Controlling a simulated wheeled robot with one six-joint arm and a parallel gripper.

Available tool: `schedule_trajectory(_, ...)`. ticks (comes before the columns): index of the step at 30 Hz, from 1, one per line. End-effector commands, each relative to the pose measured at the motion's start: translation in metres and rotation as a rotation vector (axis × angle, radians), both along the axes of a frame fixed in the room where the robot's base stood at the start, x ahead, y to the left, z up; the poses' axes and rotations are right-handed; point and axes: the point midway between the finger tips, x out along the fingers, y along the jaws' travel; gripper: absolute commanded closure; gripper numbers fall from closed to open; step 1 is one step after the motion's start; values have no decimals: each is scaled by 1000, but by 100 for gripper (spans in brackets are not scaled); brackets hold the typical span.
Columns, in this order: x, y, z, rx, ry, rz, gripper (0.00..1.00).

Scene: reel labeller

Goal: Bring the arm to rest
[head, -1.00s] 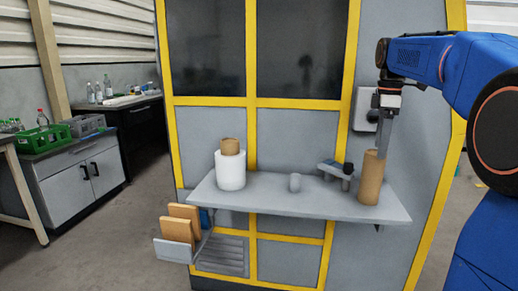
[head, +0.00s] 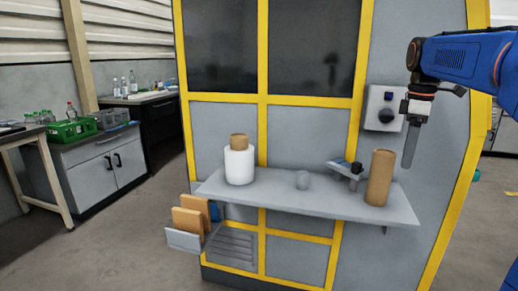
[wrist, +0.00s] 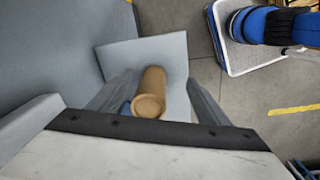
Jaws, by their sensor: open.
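My gripper (head: 408,155) hangs fingers down above the right end of the grey shelf, to the right of a tall brown cardboard tube (head: 379,177). In the head view its fingers overlap each other. In the wrist view my gripper (wrist: 160,95) has its two fingers spread wide, with nothing held. The cardboard tube (wrist: 150,90) shows upright on the shelf, beyond and between the fingers, apart from them. My blue arm reaches in from the right edge of the head view.
A control box (head: 384,108) is on the machine panel behind my gripper. Open floor lies to the right.

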Motion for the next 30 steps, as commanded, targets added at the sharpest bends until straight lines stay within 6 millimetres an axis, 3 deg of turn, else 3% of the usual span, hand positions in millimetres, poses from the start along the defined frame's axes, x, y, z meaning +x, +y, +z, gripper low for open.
schedule_trajectory(8,-37,26,-15,-2,-49,-122,30)
schedule_trajectory(14,-83,54,-42,9,-113,-280,30)
schedule_trajectory(23,-157,90,-100,57,-214,-535,30)
schedule_trajectory(30,-215,111,-158,126,-287,-739,30)
